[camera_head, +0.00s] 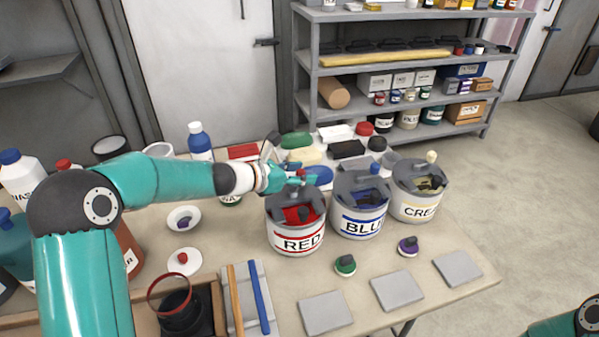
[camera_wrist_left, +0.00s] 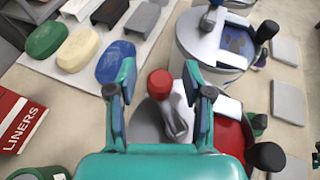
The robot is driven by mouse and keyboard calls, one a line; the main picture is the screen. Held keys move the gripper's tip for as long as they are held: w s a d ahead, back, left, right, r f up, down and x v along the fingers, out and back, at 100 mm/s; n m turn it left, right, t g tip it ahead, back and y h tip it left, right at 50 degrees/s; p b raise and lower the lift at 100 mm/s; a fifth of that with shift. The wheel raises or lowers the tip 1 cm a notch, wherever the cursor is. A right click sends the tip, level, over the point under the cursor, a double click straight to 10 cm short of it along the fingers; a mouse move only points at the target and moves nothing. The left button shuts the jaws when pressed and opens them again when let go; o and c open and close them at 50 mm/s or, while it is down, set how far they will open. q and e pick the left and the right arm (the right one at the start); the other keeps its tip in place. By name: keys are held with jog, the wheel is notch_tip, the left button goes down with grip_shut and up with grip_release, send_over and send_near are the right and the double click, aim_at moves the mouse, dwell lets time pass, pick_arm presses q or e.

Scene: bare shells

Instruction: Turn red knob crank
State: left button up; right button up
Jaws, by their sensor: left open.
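The can labelled RED (camera_head: 297,243) stands on the table with its grey lid partly open over red paint (camera_wrist_left: 232,137). The red knob (camera_wrist_left: 160,84) stands up from a grey crank part on that can. It also shows small in the head view (camera_head: 301,173), beside my gripper. My left gripper (camera_wrist_left: 159,94) is open, with one finger on each side of the red knob and visible gaps between. In the head view my left gripper (camera_head: 288,178) is above the RED can's back edge. My right gripper is out of view; only part of that arm shows at lower right.
The BLUE can (camera_head: 358,222) and the cream can (camera_head: 415,207) stand close to the right. Green (camera_head: 345,265) and purple (camera_head: 408,246) knobbed pieces lie in front. Colored blocks lie behind. Grey plates (camera_head: 326,312) lie along the front.

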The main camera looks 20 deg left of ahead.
pick_arm(q)
grip_shut()
jog(key=shift+a, duration=0.25)
jog(key=shift+d, duration=0.3)
